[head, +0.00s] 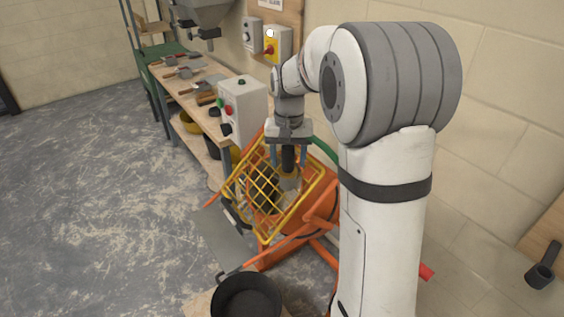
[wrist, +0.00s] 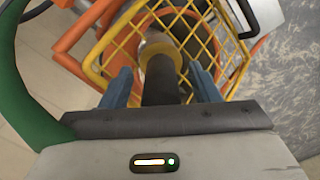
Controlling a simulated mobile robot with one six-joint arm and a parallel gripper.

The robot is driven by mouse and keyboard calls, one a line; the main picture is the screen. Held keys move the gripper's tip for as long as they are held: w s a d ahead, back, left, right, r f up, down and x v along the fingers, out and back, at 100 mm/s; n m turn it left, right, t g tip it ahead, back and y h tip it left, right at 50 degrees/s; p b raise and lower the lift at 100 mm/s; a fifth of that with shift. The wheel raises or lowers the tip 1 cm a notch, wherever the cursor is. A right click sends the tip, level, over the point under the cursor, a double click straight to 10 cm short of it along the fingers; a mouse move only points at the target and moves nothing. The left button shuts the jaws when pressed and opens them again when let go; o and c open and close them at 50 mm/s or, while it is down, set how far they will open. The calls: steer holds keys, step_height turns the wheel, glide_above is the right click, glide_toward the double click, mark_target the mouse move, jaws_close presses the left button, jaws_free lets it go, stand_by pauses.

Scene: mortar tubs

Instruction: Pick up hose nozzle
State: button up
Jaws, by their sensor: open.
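The hose nozzle, with a dark cylindrical body (wrist: 161,88) and a yellow collar, is between the two blue fingers of my gripper (wrist: 160,80) in the wrist view. A gap shows on each side of it, so the fingers appear not to touch it. In the head view, my gripper (head: 288,160) points down over the orange mixer, with the dark nozzle body (head: 289,156) between its fingers. The gripper is open. The far end of the nozzle is partly hidden, and I cannot tell what it rests on.
The yellow wire guard (head: 256,190) of the orange mixer (head: 318,208) is close beside the fingers. A white control box (head: 241,108) and a tool bench (head: 190,92) stand behind. A black bucket (head: 246,300) is in front; open floor lies left.

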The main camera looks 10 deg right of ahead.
steer(key=shift+c, duration=0.6)
jaws_close()
steer(key=shift+r, duration=0.1)
